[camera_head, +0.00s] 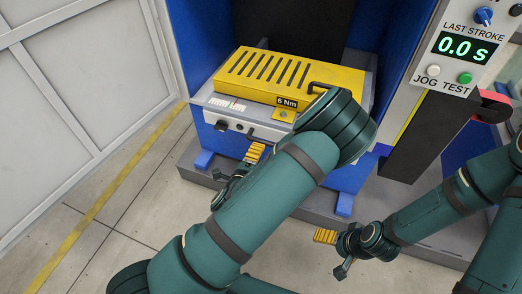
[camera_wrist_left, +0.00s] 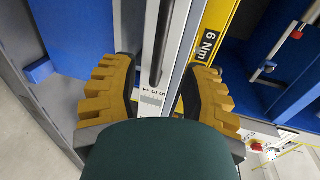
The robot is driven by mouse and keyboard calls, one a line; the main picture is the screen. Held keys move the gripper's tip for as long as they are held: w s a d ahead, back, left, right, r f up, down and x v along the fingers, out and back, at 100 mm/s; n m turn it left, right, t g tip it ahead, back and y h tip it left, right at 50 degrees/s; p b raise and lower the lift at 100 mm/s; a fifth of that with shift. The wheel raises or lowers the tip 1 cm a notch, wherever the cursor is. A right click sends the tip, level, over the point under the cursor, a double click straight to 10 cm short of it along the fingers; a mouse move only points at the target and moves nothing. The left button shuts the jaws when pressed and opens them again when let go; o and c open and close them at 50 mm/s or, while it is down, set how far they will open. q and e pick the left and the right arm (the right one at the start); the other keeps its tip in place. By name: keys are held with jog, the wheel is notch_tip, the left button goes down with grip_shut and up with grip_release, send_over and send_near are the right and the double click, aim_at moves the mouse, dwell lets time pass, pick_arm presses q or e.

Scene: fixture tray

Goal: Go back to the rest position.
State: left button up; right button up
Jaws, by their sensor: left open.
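My left gripper (camera_head: 254,153) is low in front of the blue and grey fixture, partly hidden by my left arm in the head view. In the left wrist view my left gripper (camera_wrist_left: 158,85) has its two yellow stepped fingers wide apart, with nothing held between them. Behind the gap show a silver edge with a small scale (camera_wrist_left: 153,97) and a yellow part marked 6 Nm (camera_wrist_left: 212,35). My right gripper (camera_head: 325,236) hangs over the floor at the lower right, apart from the fixture. Its finger gap cannot be made out.
The slotted yellow cover (camera_head: 290,73) sits on the fixture in a blue frame. A panel (camera_head: 463,47) reading 0.0 s, with JOG and TEST buttons, stands at the right. A grey wall (camera_head: 80,80) closes the left side. The floor (camera_head: 110,230) at the lower left is clear.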

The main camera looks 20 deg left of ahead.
pick_arm(q)
jog(key=shift+s, duration=0.1)
dwell(0.4)
jog(key=s+a+f+n+g+y, duration=0.1)
jog(key=s+f+n+g, duration=0.2)
jog(key=f+n, duration=0.25)
jog(key=s+f+n+g+y, duration=0.1)
jog(key=s+f+n+g, duration=0.25)
jog(key=f+n, duration=0.2)
jog(key=s+d+n+g+h, duration=0.5)
jog(key=s+d+n+g, duration=0.2)
jog(key=d+n, duration=0.1)
jog(key=shift+s+d+f+n, duration=0.35)
jog(key=shift+f+n, duration=0.1)
jog(key=shift+n, duration=0.05)
jog(key=shift+a, duration=0.1)
dwell(0.3)
